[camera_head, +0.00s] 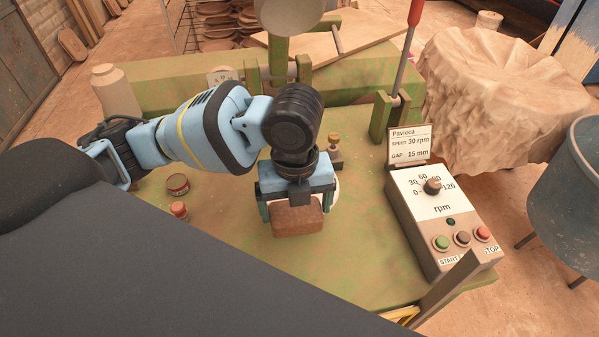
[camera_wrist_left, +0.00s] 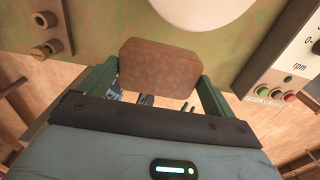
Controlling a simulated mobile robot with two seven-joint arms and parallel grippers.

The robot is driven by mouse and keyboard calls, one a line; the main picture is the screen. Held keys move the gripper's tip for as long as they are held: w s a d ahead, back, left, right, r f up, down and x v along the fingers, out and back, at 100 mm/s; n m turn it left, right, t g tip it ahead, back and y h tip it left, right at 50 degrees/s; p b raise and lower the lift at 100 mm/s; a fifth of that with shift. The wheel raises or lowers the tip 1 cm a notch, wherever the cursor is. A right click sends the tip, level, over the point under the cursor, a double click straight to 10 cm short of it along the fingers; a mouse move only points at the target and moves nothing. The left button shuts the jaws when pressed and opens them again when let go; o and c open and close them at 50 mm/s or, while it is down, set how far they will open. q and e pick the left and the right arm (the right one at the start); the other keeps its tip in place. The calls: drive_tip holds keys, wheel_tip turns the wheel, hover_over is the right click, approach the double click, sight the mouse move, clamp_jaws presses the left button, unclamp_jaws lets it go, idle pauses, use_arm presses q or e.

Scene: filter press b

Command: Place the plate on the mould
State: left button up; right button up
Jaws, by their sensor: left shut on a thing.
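My left gripper (camera_head: 297,204) is over the green-brown work table (camera_head: 230,240), pointing down. Its two green fingers are shut on a brown slab with rounded corners (camera_head: 298,222), which may be the plate. In the left wrist view the slab (camera_wrist_left: 160,68) sits between both fingers. A white round piece (camera_wrist_left: 200,8), perhaps the mould, lies beyond the slab in that view, cut off by the top edge. In the head view my gripper hides most of it. I cannot tell whether the slab touches anything below. My right gripper is not in view.
A control box (camera_head: 435,215) with a dial and coloured buttons stands at the right. Behind it are a sign (camera_head: 409,145) and a red-handled lever (camera_head: 408,48). A pale disc on a post (camera_head: 278,60) rises at the back.

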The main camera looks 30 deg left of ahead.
use_arm(q)
drive_tip(key=w+a, duration=0.1)
drive_tip(key=w, duration=0.3)
drive_tip(key=w+a, duration=0.2)
drive_tip(key=w, duration=0.2)
drive_tip(key=w+a+f, duration=0.1)
drive_tip(key=w+a, duration=0.1)
drive_tip(key=w, duration=0.2)
drive_tip(key=shift+w+a+f+b, duration=0.1)
drive_tip(key=shift+w+a+b, duration=0.15)
drive_tip(key=shift+w+b, duration=0.15)
drive_tip(key=shift+f, duration=1.75)
drive_tip(key=shift+f, duration=0.15)
drive_tip(key=o, duration=1)
wheel_tip(320, 180, up, 12)
drive_tip(key=shift+r, duration=0.1)
